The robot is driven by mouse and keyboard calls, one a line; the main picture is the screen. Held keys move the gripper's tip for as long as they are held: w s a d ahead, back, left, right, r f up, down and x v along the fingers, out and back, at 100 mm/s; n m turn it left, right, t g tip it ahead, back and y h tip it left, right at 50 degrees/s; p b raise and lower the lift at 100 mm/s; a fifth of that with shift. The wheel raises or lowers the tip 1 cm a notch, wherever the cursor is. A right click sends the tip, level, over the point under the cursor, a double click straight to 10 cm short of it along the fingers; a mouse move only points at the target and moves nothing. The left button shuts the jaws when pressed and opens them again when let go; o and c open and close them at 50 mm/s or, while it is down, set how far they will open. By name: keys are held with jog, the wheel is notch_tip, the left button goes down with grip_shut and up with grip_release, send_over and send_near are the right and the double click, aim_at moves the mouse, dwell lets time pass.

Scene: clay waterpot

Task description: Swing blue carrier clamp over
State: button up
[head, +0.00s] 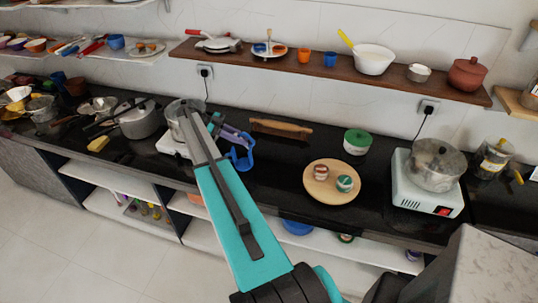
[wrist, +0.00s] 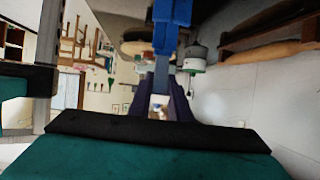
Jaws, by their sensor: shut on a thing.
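The blue carrier clamp (head: 242,158) shows in the head view beside the end of my arm, left of the rolling pin and above the black counter. My gripper (head: 232,137), with purple fingers, is shut on it. In the wrist view the blue carrier clamp (wrist: 172,30) reaches from the top edge down between the dark fingers of my gripper (wrist: 162,75). My teal arm hides part of the counter. A metal pot (head: 184,108) stands on a white stove behind the arm's end, partly hidden. I cannot tell whether the clamp touches the counter.
A rolling pin (head: 281,127), a green-lidded pot (head: 357,142) and a round wooden board (head: 318,190) with two small jars are on the counter. A second stove (head: 428,190) carries a lidded pot at right. A wall shelf (head: 330,72) runs above. Pans crowd the left.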

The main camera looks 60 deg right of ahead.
jog(key=shift+w+f, duration=0.1)
jog(key=shift+w+a+f, duration=0.15)
jog(key=shift+w+f, duration=0.1)
dwell(0.3)
jog(key=shift+w+a+f, duration=0.1)
jog(key=shift+w+f, duration=0.05)
jog(key=shift+w, duration=0.05)
dwell(0.7)
jog(key=o, duration=1)
jog(key=shift+c, duration=0.2)
jog(key=shift+s, duration=0.1)
